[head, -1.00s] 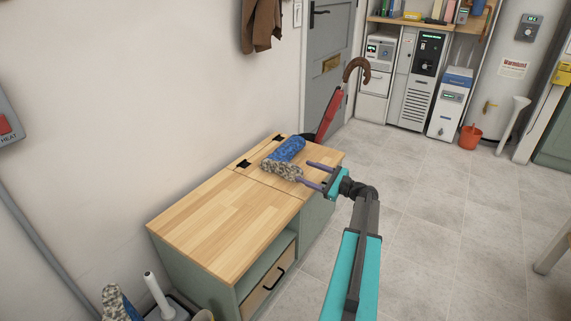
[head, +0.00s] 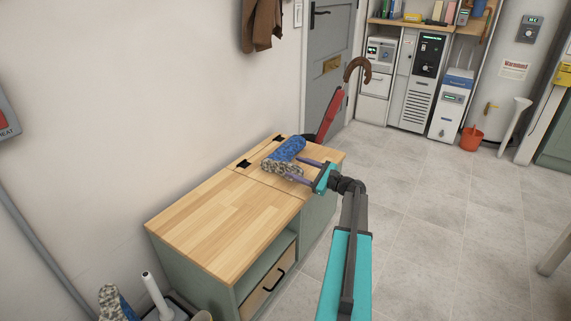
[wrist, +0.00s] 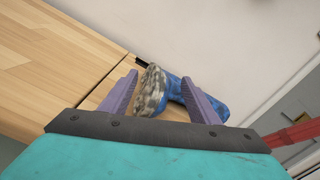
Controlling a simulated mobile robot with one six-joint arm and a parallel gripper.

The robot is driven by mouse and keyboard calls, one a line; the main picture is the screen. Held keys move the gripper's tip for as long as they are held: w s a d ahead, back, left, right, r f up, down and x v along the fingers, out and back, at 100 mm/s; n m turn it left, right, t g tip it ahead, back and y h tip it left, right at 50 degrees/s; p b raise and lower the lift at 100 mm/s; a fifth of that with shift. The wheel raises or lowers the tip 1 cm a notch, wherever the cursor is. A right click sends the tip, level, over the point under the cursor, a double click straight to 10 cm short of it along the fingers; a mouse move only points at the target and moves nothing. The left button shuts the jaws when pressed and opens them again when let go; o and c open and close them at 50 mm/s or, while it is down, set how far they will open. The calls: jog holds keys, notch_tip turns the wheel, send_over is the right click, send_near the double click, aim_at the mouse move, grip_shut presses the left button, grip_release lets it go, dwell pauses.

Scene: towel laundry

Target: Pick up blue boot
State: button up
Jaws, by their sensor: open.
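A blue boot (head: 287,149) with a mottled grey and cream sole lies on its side on the far end of the wooden bench top. Its sole faces my gripper. My gripper (head: 292,169) is open and comes in from the right, low over the bench, with its fingertips at the boot. In the wrist view, the boot (wrist: 176,91) shows between the two purple fingers of my gripper (wrist: 160,82), sole to the left and shaft to the right. I cannot tell whether either finger touches it.
The bench top (head: 215,219) is bare on its near part. A red umbrella (head: 331,117) with a brown handle stands behind the bench by the grey door (head: 327,70). Another blue boot (head: 115,303) is at the bottom left beside a white post (head: 155,292).

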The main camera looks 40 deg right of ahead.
jog(key=c, duration=1.4)
jog(key=shift+r, duration=0.15)
jog(key=shift+r+p, duration=0.5)
jog(key=shift+r, duration=0.35)
grip_shut()
notch_tip(320, 180, up, 2)
jog(key=shift+s+r+p, duration=0.1)
jog(key=shift+s+p, duration=0.05)
jog(key=shift+p, duration=0.4)
jog(key=s+a+p, duration=0.1)
jog(key=s+a, duration=0.2)
jog(key=s, duration=0.4)
jog(key=s+a+p, duration=0.2)
jog(key=s+a, duration=0.2)
jog(key=s, duration=0.3)
jog(key=shift+r, duration=0.45)
jog(key=shift+s, duration=0.1)
